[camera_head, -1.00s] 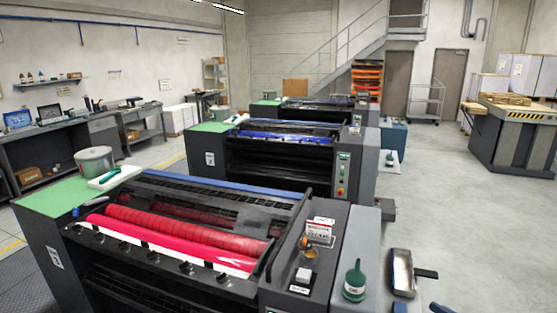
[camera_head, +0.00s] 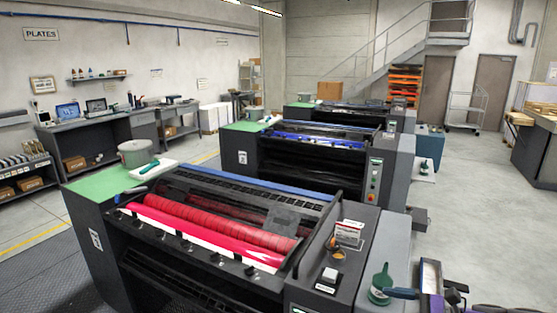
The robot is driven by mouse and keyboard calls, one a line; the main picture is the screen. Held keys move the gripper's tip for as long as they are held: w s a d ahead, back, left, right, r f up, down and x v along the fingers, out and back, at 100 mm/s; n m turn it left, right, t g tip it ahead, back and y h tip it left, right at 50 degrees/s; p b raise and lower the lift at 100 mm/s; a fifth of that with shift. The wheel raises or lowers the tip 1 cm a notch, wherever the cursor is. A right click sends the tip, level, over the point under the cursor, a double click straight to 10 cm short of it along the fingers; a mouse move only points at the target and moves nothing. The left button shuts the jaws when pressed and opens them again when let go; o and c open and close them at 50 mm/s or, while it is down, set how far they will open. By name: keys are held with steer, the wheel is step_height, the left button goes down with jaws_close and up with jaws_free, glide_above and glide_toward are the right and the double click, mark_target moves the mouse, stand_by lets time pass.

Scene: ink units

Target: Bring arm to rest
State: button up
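Purple and black parts, which look like my own arm, show at the bottom right edge of the head view. They are cut off by the frame, and I cannot make out the fingertips of my gripper. A dark blue-grey bar (camera_head: 401,293) lies across the lower part of the green oil can (camera_head: 381,279) in the picture. I cannot tell whether it touches the can or is held.
The nearest press (camera_head: 150,261) with red rollers (camera_head: 215,228) fills the lower middle. A grey pot (camera_head: 135,153) stands on its green top. More presses stand behind it. Open floor (camera_head: 472,215) lies to the right, and a workbench (camera_head: 95,138) runs along the left wall.

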steer(key=s+a+r+n+g+h, duration=0.2)
steer(key=s+a+n+g, duration=0.35)
steer(key=a, duration=0.45)
steer(key=s+a+r+n+g+h, duration=0.2)
steer(key=s+a+n+g, duration=0.3)
steer(key=a, duration=0.6)
steer(key=s+d+f+n+h, duration=0.1)
steer(key=s+n+h, duration=0.3)
steer(key=s, duration=0.5)
steer(key=s+d+f+n+t+h, duration=0.1)
steer(key=s+d+n+h, duration=0.1)
steer(key=s+n+h, duration=0.3)
steer(key=shift+s+d+f+h, duration=0.4)
steer(key=shift+s+h, duration=0.2)
steer(key=shift+s, duration=1.45)
steer(key=shift+n, duration=0.25)
